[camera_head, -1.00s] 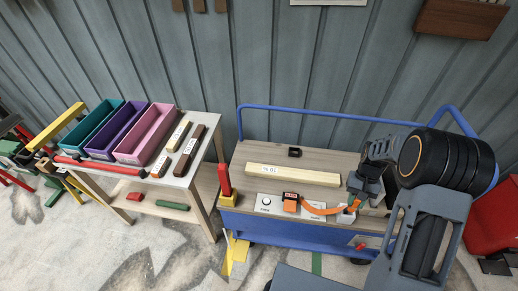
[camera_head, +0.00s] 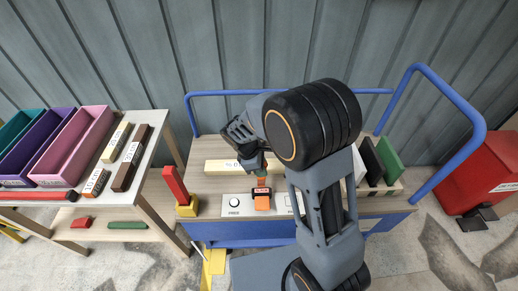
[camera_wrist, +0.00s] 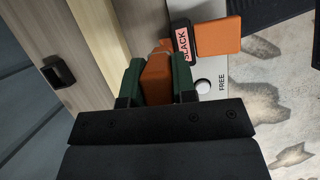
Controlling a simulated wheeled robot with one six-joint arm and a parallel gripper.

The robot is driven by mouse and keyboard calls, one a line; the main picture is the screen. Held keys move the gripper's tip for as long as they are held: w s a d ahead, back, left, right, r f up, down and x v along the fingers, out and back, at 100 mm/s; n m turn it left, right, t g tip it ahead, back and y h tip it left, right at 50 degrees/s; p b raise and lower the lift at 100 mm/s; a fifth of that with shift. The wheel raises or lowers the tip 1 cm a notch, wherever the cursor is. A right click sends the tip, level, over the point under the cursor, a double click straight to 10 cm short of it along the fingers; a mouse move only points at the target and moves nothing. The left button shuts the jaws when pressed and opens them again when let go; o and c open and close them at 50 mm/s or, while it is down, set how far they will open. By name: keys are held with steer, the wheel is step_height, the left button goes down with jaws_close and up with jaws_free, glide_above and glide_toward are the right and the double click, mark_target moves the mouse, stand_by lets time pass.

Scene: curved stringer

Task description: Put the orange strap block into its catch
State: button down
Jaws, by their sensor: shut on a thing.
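My gripper (camera_wrist: 157,88) has green fingers shut on the orange strap block (camera_wrist: 157,76), held between them close to the pale beam. It also shows in the head view (camera_head: 262,172), beside the beam, where the block is largely hidden. A black buckle labelled SLACK (camera_wrist: 183,44), with an orange tab (camera_wrist: 220,36), lies just beyond the block. The buckle also shows in the head view (camera_head: 261,191). A small black holder with a dark opening (camera_wrist: 58,72), apparently the catch, sits on the wooden top across the beam. The strap's path is mostly hidden.
The pale beam (camera_head: 220,167) lies along the blue cart's top. A plate with a white knob (camera_head: 234,202) is at the front edge, marked FREE in the wrist view. A red-and-yellow post (camera_head: 178,190) stands left; dark and green panels (camera_head: 388,160) stand right.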

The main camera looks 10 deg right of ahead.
steer(key=shift+w+a+f+n+t+b, duration=0.1)
steer(key=shift+w+f+n+t+b, duration=0.2)
steer(key=shift+f+t+b, duration=0.15)
steer(key=w+d+f+t+b, duration=0.1)
steer(key=w, duration=0.6)
steer(key=w+d+f+t, duration=0.1)
steer(key=w+f, duration=0.1)
steer(key=w, duration=0.5)
steer(key=w+d+f+t+b, duration=0.1)
steer(key=w+d, duration=0.1)
steer(key=w, duration=0.5)
steer(key=shift+f+h+b, duration=0.25)
steer(key=shift+h+b, duration=0.05)
steer(key=shift+h, duration=0.1)
steer(key=f, duration=0.2)
steer(key=shift+w+d+f+b, duration=0.15)
steer(key=shift+w+f+b, duration=0.2)
steer(key=shift+w+f, duration=0.05)
steer(key=shift+w+r+g+p, duration=0.25)
steer(key=shift+w+p, duration=0.05)
steer(key=shift+p, duration=0.05)
steer(key=shift+w+d+r+g+y, duration=0.1)
steer(key=shift+w+g+y, duration=0.15)
steer(key=shift+g, duration=0.5)
steer(key=shift+w+d+g+y, duration=0.15)
steer(key=shift+w+g, duration=0.15)
steer(key=shift+g, duration=0.45)
steer(key=shift+a+f, duration=0.1)
steer(key=shift+f, duration=0.2)
